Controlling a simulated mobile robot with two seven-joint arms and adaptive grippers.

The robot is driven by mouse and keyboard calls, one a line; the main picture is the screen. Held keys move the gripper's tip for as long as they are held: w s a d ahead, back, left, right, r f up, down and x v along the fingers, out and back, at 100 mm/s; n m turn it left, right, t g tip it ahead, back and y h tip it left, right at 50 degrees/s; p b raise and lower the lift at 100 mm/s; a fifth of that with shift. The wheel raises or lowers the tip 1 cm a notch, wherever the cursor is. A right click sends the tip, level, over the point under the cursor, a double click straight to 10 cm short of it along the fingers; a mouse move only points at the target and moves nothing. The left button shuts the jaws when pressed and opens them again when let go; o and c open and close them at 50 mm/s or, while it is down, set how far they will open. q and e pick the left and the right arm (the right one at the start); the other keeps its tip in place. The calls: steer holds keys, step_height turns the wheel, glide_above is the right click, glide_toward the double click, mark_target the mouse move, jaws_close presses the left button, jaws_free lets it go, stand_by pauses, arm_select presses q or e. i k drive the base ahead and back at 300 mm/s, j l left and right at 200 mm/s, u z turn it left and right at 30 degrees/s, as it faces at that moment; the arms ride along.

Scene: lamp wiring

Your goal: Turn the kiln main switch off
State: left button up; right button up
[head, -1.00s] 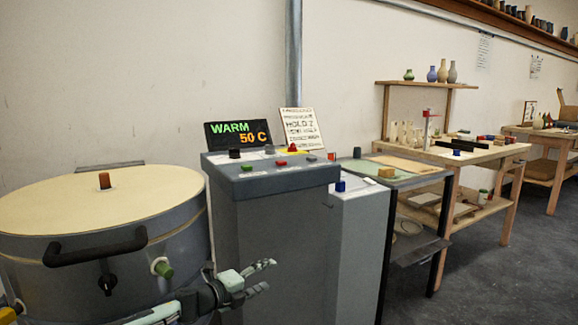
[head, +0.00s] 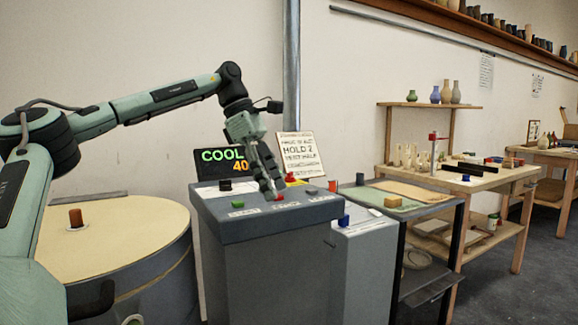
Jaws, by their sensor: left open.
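The grey control cabinet (head: 263,268) stands right of the round kiln (head: 120,225). Its top carries a green button (head: 238,204), a red button (head: 281,197), a grey button (head: 313,190) and a dark knob (head: 225,185). A red knob (head: 290,177) on a yellow plate is partly hidden behind my left gripper (head: 271,190); I cannot tell which control is the main switch. The left gripper is open, pointing down at the panel close to the red button; contact is unclear. The display (head: 222,165) reads COOL and 40, partly covered. My right gripper is not in view.
A sign (head: 298,154) reading HOLD 2 stands behind the panel. A lower cabinet with a blue block (head: 344,220) and a dark-framed table (head: 460,197) stand to the right. A wooden workbench (head: 520,172) with shelf is farther back. The floor at right is clear.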

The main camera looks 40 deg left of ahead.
mark_target(290, 178)
steer(key=i+j, duration=0.4)
steer(key=j, duration=0.15)
steer(key=i+j, duration=0.4)
steer(key=j, duration=0.15)
steer(key=i+j, duration=0.35)
steer(key=j, duration=0.2)
